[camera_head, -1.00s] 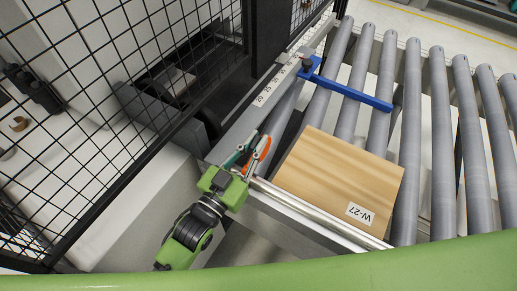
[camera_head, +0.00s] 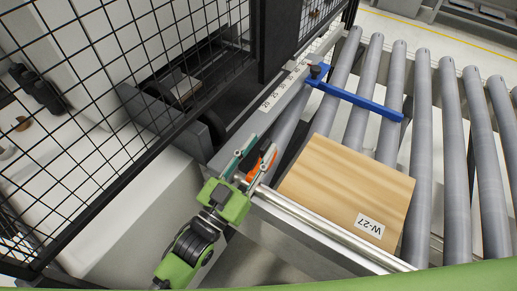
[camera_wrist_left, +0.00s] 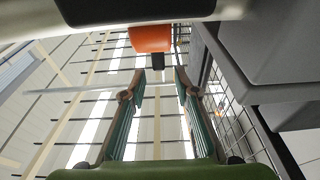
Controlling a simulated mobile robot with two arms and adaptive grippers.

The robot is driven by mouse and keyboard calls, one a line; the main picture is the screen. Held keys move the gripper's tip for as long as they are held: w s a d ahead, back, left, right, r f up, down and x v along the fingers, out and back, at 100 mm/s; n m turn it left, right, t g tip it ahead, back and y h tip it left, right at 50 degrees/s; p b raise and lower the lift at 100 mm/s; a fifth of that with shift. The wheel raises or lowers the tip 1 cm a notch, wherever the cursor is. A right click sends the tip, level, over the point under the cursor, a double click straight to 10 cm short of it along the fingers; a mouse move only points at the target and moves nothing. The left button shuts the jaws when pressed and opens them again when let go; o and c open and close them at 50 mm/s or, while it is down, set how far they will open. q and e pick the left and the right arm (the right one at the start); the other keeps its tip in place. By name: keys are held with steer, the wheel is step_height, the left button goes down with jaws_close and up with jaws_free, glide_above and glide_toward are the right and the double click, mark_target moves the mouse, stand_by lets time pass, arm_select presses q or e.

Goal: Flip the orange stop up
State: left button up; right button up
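The orange stop (camera_head: 268,158) is at the left side rail of the roller conveyor, near the left corner of the wooden board. In the left wrist view the orange stop (camera_wrist_left: 150,38) shows beyond the fingertips, with a dark piece below it. My left gripper (camera_head: 256,160) is beside the stop, and one finger partly hides it in the head view. In the left wrist view its fingers (camera_wrist_left: 159,78) are spread apart with nothing between them. I cannot tell whether it touches the stop. My right gripper is not in view.
The wooden board (camera_head: 345,185) labelled W-27 lies on the rollers (camera_head: 425,110). A blue bar (camera_head: 355,97) crosses the rollers behind it. A scale strip (camera_head: 285,87) runs along the rail. A black mesh fence (camera_head: 100,110) stands at the left.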

arm_select(q)
steer(key=v, duration=1.2)
stand_by(0.6)
